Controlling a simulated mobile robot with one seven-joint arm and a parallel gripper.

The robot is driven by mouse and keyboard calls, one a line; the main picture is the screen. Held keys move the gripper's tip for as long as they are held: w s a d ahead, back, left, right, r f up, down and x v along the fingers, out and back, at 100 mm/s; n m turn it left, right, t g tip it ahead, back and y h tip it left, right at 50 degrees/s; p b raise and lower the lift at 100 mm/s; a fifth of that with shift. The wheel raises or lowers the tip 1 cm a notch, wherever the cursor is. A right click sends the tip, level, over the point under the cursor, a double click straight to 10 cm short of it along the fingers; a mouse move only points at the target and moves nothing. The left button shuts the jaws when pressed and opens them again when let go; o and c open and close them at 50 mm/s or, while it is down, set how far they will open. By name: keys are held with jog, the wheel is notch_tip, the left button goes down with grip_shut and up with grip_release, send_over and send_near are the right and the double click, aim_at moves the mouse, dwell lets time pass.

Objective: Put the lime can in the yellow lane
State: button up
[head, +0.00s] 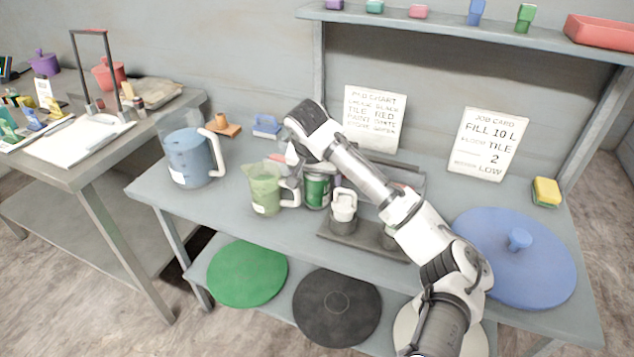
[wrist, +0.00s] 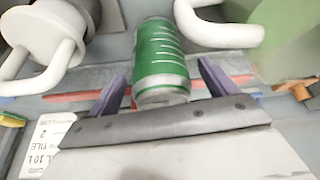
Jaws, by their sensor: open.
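The green can with white bands (head: 316,190) stands on the grey table, next to a green pitcher. In the wrist view the can (wrist: 160,60) shows between the two purple fingers of my gripper (wrist: 163,74). The fingers are apart, one on each side of the can's near end, with a gap visible beside them. In the head view my arm hides most of the gripper, above and behind the can. I cannot make out a yellow lane in either view. A red strip (wrist: 80,97) runs behind the can in the wrist view.
The green pitcher (head: 264,188) is close left of the can; a white-handled pot (head: 343,212) is close right on a dark tray (head: 365,243). A blue pitcher (head: 190,158) stands farther left. A large blue lid (head: 480,255) fills the right end.

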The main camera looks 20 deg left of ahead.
jog(key=shift+x, duration=1.15)
jog(key=shift+r, duration=0.1)
jog(key=c, duration=1.4)
jog(key=shift+c, duration=0.2)
